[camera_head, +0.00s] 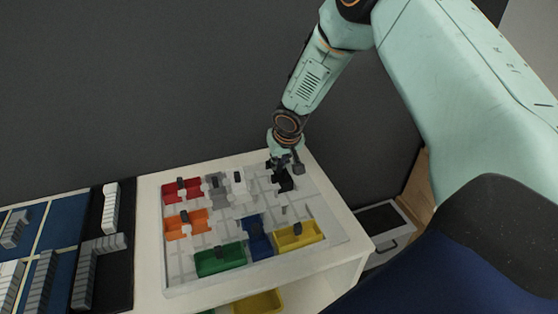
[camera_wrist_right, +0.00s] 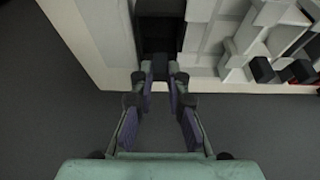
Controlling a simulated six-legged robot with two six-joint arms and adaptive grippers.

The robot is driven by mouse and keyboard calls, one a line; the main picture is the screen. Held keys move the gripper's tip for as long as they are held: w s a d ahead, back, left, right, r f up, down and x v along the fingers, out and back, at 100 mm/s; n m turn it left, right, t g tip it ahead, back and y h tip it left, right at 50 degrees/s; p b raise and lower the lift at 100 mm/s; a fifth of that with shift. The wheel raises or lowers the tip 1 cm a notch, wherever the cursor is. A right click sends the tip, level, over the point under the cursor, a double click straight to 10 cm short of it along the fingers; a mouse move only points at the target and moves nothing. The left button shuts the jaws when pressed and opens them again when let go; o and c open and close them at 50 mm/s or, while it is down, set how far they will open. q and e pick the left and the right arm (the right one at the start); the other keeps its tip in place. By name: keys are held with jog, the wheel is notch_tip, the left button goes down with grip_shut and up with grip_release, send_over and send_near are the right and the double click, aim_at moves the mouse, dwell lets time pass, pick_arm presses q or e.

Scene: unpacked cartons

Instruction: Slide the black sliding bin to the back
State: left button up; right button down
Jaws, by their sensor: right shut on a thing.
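The black sliding bin (camera_head: 285,182) sits at the back right of the white grooved tray board (camera_head: 176,277). My right gripper (camera_head: 281,160) is over it, with the arm reaching down from above. In the right wrist view the black bin (camera_wrist_right: 159,28) shows just beyond the fingertips. There my right gripper (camera_wrist_right: 160,74) is shut on the bin's dark knob, one finger on each side. The gripper hides part of the bin in the head view. My left gripper is not in view.
On the board are red (camera_head: 182,191), grey (camera_head: 216,188), white (camera_head: 238,188), orange (camera_head: 186,224), green (camera_head: 220,260), blue (camera_head: 258,240) and yellow (camera_head: 298,237) bins. A dark wall (camera_head: 150,90) stands behind. An open grey drawer (camera_head: 386,222) is at the right.

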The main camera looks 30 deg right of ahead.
jog(key=c, duration=1.6)
grip_release()
jog(key=shift+w+r, duration=0.2)
jog(key=shift+c, duration=0.2)
jog(key=o, duration=0.3)
jog(key=shift+s+f, duration=0.1)
jog(key=v, duration=1.2)
jog(key=shift+s, duration=0.1)
jog(key=shift+f, duration=0.1)
